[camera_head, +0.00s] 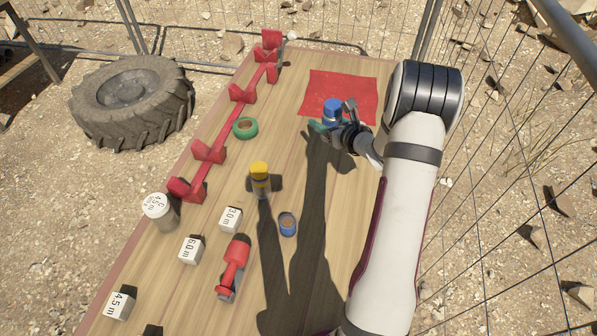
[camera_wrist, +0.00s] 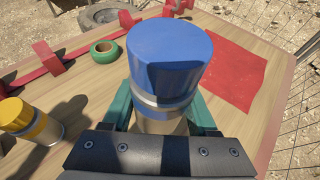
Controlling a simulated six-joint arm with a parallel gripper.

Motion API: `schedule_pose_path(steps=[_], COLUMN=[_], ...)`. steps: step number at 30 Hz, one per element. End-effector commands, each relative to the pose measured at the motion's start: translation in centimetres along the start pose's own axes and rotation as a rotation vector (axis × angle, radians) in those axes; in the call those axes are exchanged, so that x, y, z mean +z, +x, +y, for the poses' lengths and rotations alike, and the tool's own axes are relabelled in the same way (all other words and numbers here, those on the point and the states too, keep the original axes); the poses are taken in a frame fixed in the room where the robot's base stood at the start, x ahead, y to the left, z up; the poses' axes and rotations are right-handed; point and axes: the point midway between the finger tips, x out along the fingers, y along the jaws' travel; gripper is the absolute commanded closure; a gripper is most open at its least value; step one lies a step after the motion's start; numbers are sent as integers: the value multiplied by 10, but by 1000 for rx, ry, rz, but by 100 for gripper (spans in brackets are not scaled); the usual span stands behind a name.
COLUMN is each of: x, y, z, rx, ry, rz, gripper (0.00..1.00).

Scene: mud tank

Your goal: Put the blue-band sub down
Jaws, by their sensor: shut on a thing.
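The blue-band sub (camera_head: 332,110) is a short cylinder with a blue top and a metal body. My gripper (camera_head: 335,127) is shut on it, near the front edge of a red cloth in the head view. In the wrist view the blue-band sub (camera_wrist: 170,65) stands upright between the green-padded fingers of my gripper (camera_wrist: 160,115). The fingers hide part of its lower body, and I cannot tell whether its base touches the table. A red cloth (camera_head: 340,90) lies flat at the far right of the table, and also shows in the wrist view (camera_wrist: 222,68).
A red rack (camera_head: 208,152) runs along the left edge. Wire fence stands at the right.

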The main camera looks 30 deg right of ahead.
Motion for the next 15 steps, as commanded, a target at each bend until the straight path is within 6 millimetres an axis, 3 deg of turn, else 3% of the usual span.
schedule_pose_path(steps=[2, 6, 9, 12, 15], x=[-12, -37, -51, -58, -65], y=[-28, -83, -112, -127, -118], z=[4, 29, 44, 53, 69], rx=[113, 332, 433, 487, 511], ry=[-45, -134, -176, -199, -206], rz=[0, 0, 0, 0, 0], gripper=[100, 100, 100, 100, 100])
